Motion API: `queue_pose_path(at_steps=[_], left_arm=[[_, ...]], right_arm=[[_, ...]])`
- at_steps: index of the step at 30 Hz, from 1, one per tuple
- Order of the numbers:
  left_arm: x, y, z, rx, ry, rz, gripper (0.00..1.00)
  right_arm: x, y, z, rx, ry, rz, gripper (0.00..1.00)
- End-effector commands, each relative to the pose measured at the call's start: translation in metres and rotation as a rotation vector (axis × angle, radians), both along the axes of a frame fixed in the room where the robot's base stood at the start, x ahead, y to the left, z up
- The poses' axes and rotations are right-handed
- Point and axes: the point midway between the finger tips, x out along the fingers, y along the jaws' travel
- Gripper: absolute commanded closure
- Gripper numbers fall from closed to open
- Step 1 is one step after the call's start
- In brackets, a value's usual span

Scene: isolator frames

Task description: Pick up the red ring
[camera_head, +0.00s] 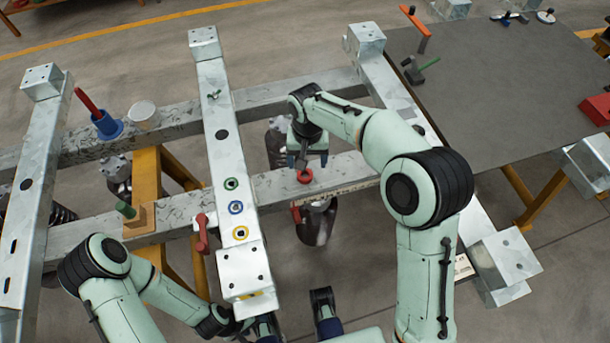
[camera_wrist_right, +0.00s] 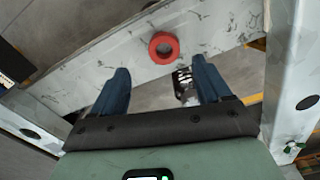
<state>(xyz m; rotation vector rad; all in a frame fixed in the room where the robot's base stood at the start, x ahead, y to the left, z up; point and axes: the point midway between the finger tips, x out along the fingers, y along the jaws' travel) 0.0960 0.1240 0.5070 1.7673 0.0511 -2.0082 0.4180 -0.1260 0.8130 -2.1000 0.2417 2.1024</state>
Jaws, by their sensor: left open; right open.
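The red ring (camera_head: 304,181) lies on the lower grey crossbeam of the frame in the head view. In the right wrist view, the red ring (camera_wrist_right: 173,52) lies flat on the beam, beyond the fingertips and roughly centred between them. My right gripper (camera_head: 307,160) is just behind the ring in the head view, pointing down. Its two blue fingers are spread and empty in the right wrist view (camera_wrist_right: 160,78). My left gripper (camera_head: 295,320) is at the bottom of the head view, open and empty, apart from the ring.
Green, blue and yellow rings (camera_head: 236,207) sit on the middle metal bar. A red-handled part (camera_head: 202,235) hangs beside that bar. A blue holder (camera_head: 108,125) with a red rod stands at left. A grey table (camera_head: 490,90) fills the upper right.

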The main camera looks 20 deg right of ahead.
Motion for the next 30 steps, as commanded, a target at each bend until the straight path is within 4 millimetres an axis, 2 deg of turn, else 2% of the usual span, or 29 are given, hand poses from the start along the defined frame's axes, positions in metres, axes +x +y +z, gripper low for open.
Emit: queue_pose_path(at_steps=[5, 12, 15, 23, 24, 29, 30], left_arm=[[0.001, 0.0, -0.002, 0.0, -0.002, 0.0, 0.39], [0.003, 0.0, -0.007, 0.001, -0.011, 0.001, 0.39], [0.003, 0.0, -0.008, 0.002, -0.013, 0.002, 0.39], [0.004, 0.0, -0.008, 0.001, -0.014, 0.003, 0.39], [0.004, 0.0, -0.008, 0.001, -0.014, 0.003, 0.39], [0.004, 0.0, -0.008, 0.001, -0.014, 0.003, 0.39], [0.004, 0.0, -0.008, 0.002, -0.014, 0.002, 0.39]], right_arm=[[0.0, 0.0, -0.012, 0.0, 0.0, 0.0, 0.23], [0.0, 0.006, -0.048, 0.0, 0.003, 0.0, 0.23], [0.001, 0.006, -0.057, 0.001, 0.001, 0.0, 0.23], [0.001, 0.006, -0.06, 0.001, -0.001, 0.0, 0.23], [0.001, 0.006, -0.06, 0.001, -0.001, 0.0, 0.26], [0.001, 0.006, -0.06, 0.001, -0.001, 0.0, 0.78], [0.001, 0.006, -0.06, 0.001, -0.001, 0.0, 0.83]])
